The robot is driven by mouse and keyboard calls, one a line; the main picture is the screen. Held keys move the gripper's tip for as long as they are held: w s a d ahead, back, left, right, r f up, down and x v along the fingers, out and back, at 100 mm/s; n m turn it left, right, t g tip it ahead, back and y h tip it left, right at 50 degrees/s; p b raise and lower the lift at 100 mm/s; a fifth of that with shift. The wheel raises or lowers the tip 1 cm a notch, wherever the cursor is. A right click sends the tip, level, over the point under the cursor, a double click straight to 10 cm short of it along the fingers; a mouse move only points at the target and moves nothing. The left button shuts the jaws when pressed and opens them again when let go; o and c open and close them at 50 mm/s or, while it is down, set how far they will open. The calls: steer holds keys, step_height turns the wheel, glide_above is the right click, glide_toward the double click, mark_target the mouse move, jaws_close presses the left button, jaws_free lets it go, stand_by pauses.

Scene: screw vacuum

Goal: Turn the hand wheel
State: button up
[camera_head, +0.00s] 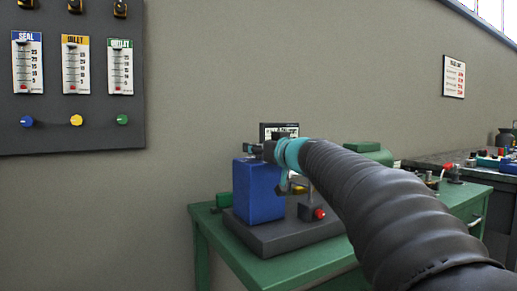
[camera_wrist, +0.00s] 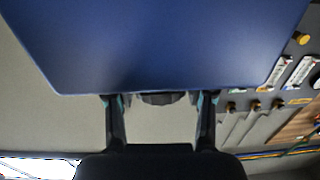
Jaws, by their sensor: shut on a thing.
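A blue block-shaped housing (camera_head: 258,190) stands on a dark base plate on the green table; it fills the top of the wrist view (camera_wrist: 165,45). The hand wheel, a dark round part with a ridged edge (camera_wrist: 162,98), shows at the edge of the blue housing in the wrist view, between my two fingers. My gripper (camera_wrist: 160,108) is shut on it, one finger on each side. Most of the wheel is hidden behind the housing. In the head view my gripper (camera_head: 256,150) is at the top of the blue housing, and my arm hides part of it.
The green table (camera_head: 290,268) bears a dark base plate (camera_head: 285,236) and a small box with a red button (camera_head: 313,211). A small screen (camera_head: 279,129) stands behind my gripper. A gauge panel (camera_head: 75,115) hangs on the left wall. A cluttered bench (camera_head: 440,160) is at right.

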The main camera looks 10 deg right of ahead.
steer(key=shift+a+f+m+h+b, duration=0.15)
steer(key=shift+f+m+h+b, duration=0.2)
steer(key=shift+b, duration=0.35)
steer(key=shift+r+m+t+h, duration=0.2)
steer(key=shift+m+t+h, duration=0.1)
steer(key=shift+h, duration=0.25)
steer(key=shift+r+m+h+p, duration=0.2)
steer(key=shift+m+h+p, duration=0.45)
steer(key=shift+h, duration=0.55)
steer(key=shift+m+h, duration=0.3)
steer(key=shift+f, duration=0.1)
steer(key=o, duration=1.2)
steer(key=shift+c, duration=0.2)
